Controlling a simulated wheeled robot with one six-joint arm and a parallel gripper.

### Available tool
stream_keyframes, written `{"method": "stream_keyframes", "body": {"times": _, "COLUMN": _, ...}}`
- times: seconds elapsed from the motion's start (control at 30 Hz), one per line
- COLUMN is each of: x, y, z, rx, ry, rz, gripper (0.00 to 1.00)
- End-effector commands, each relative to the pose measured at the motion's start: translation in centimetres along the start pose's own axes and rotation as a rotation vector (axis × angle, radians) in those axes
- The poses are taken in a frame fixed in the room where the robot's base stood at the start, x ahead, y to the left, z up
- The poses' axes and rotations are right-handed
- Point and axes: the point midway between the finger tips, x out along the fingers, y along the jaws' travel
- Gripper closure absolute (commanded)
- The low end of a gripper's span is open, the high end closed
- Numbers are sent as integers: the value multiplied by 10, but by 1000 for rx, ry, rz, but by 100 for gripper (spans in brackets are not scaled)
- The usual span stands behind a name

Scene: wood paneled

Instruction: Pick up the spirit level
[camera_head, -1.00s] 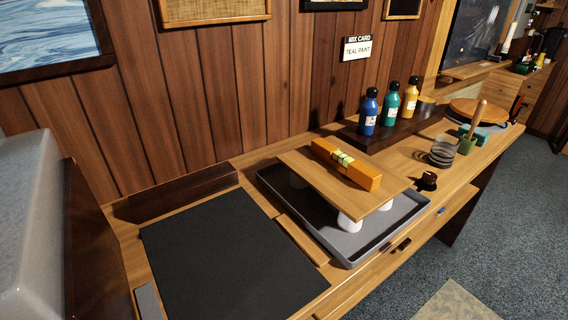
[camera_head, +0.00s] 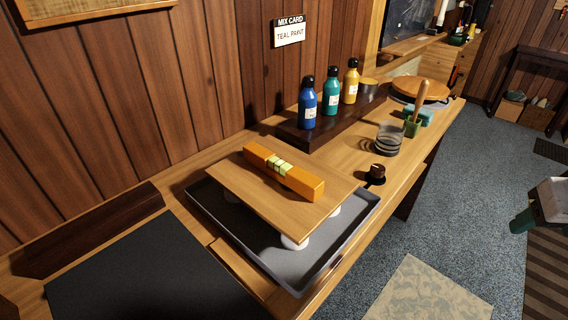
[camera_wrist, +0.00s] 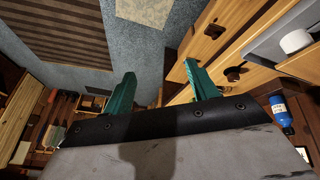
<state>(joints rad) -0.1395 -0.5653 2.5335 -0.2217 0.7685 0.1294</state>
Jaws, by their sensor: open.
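The spirit level is an orange bar (camera_head: 302,182) with pale green vials at its middle. In the head view it lies on a wooden board (camera_head: 238,188). The board rests on white supports (camera_head: 294,242) inside a grey tray (camera_head: 368,207). My gripper (camera_wrist: 160,88) shows in the wrist view with two teal fingers spread apart and nothing between them. The level is not visible in the wrist view.
Blue (camera_head: 307,105), teal (camera_head: 331,92) and yellow (camera_head: 351,82) bottles stand on a dark riser (camera_head: 291,133) behind the tray. A glass (camera_head: 388,139) and a small dark knob-like item (camera_head: 377,172) sit to the right. A black mat (camera_head: 150,275) lies left. Blue-grey floor (camera_head: 460,200) is open in front.

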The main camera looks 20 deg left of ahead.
Motion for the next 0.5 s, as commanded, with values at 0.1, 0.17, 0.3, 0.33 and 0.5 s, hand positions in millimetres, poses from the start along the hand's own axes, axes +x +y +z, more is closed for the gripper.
{"method": "stream_keyframes", "body": {"times": 0.1, "x": 31, "y": -46, "z": -69, "rx": -159, "ry": 220, "rz": -35, "gripper": 42}}
{"method": "stream_keyframes", "body": {"times": 0.17, "x": 42, "y": -81, "z": -98, "rx": -240, "ry": 335, "rz": -89, "gripper": 42}}
{"method": "stream_keyframes", "body": {"times": 0.3, "x": 53, "y": -182, "z": -137, "rx": -423, "ry": 564, "rz": -305, "gripper": 42}}
{"method": "stream_keyframes", "body": {"times": 0.33, "x": 53, "y": -205, "z": -139, "rx": -457, "ry": 603, "rz": -360, "gripper": 42}}
{"method": "stream_keyframes", "body": {"times": 0.5, "x": 46, "y": -307, "z": -123, "rx": -601, "ry": 727, "rz": -672, "gripper": 42}}
